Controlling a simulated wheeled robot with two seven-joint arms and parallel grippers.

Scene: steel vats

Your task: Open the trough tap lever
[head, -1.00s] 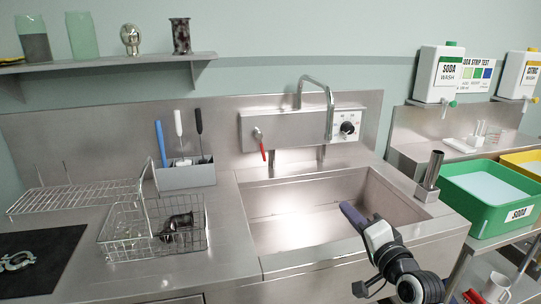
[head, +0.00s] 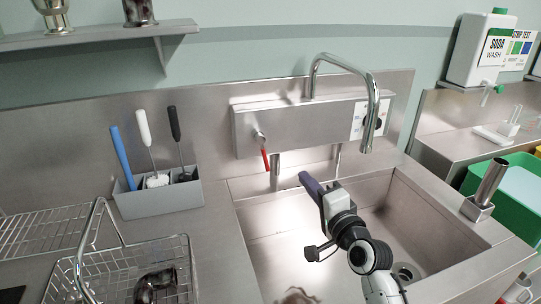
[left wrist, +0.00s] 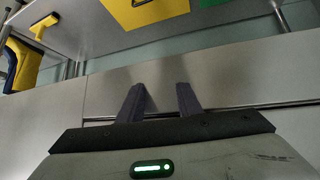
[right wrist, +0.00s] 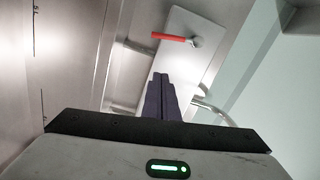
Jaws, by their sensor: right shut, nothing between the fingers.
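The trough tap lever (head: 265,159) is a thin red handle hanging down from the left end of the steel tap panel (head: 295,125). In the right wrist view the red lever (right wrist: 169,37) shows ahead of the fingers, apart from them. My right gripper (head: 306,178) is over the trough (head: 420,215), shut and empty, to the right of and below the lever. Its closed fingers also show in the right wrist view (right wrist: 160,78). My left gripper (left wrist: 158,88) is open and empty, facing a steel panel in the left wrist view; it is out of the head view.
The curved spout (head: 373,85) arches over the trough behind my right arm. A grey holder (head: 160,199) with brushes stands left of the trough. A wire basket (head: 115,275) is at the lower left. A steel cup (head: 489,185) stands at the trough's right edge.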

